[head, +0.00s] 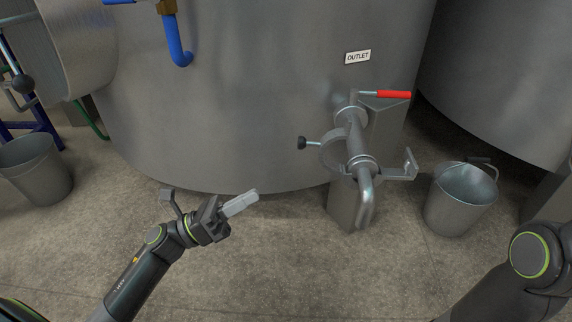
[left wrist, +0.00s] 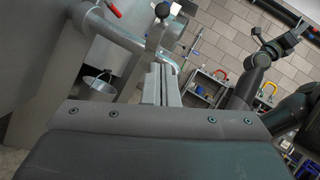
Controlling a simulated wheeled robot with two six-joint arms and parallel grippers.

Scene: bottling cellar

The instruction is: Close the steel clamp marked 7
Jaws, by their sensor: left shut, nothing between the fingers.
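The steel clamp (head: 334,153) sits at the pipe joint below the tank outlet in the head view. Its black knob (head: 302,143) sticks out to the left and a bracket-like arm (head: 403,170) sticks out to the right, so it looks open. No number 7 is readable. The black knob also shows at the top of the left wrist view (left wrist: 162,10). My left gripper (head: 241,204) is shut and empty, lower left of the clamp and apart from it. My right gripper (left wrist: 280,44) shows small at upper right in the left wrist view; its jaws are unclear.
The outlet pipe (head: 365,195) bends down below the clamp. A red-handled valve (head: 394,95) is above it. A grey bucket (head: 461,197) stands to the right and another bucket (head: 35,168) at far left. The big tank (head: 240,90) fills the back. The floor in front is clear.

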